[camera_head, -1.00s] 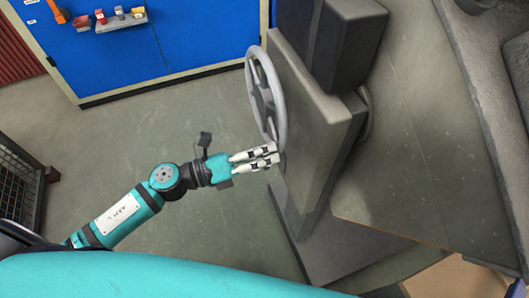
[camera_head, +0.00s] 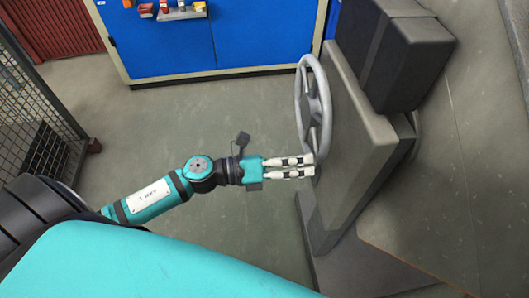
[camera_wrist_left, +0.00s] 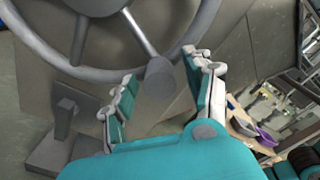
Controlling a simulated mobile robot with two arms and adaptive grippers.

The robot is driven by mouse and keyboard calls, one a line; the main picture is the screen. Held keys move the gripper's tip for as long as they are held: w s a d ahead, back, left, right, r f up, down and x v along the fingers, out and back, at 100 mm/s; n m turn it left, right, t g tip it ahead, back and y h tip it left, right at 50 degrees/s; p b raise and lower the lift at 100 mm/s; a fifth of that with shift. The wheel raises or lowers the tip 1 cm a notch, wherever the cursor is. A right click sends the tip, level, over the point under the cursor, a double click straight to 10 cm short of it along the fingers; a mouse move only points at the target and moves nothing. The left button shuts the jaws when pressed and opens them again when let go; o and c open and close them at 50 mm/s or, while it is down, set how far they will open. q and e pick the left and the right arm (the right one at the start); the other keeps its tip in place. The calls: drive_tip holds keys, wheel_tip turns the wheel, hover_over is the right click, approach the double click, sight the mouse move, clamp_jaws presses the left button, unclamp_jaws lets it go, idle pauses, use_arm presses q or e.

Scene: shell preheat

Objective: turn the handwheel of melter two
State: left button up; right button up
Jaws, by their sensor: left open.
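The grey handwheel (camera_head: 299,105) stands on edge at the side of a grey slab-like housing (camera_head: 365,150) in the head view. My left gripper (camera_head: 311,166) is at the wheel's lower rim, with its white-tipped fingers pointing right. In the left wrist view, the wheel's rim (camera_wrist_left: 60,62) and spokes cross the top. A short grey handle knob (camera_wrist_left: 160,82) on the rim sits between the open fingers of my left gripper (camera_wrist_left: 163,82). I see a gap beside the knob on both sides. Contact is not clear. My right gripper is not in view.
A blue cabinet (camera_head: 265,35) with a small shelf of items (camera_head: 180,12) stands at the back. A mesh cage (camera_head: 40,110) is at the left. Open floor (camera_head: 190,120) lies between. A dark block (camera_head: 410,60) sits behind the housing.

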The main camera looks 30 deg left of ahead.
use_arm(q)
drive_tip(key=v, duration=1.1)
drive_tip(key=shift+s+a, duration=0.1)
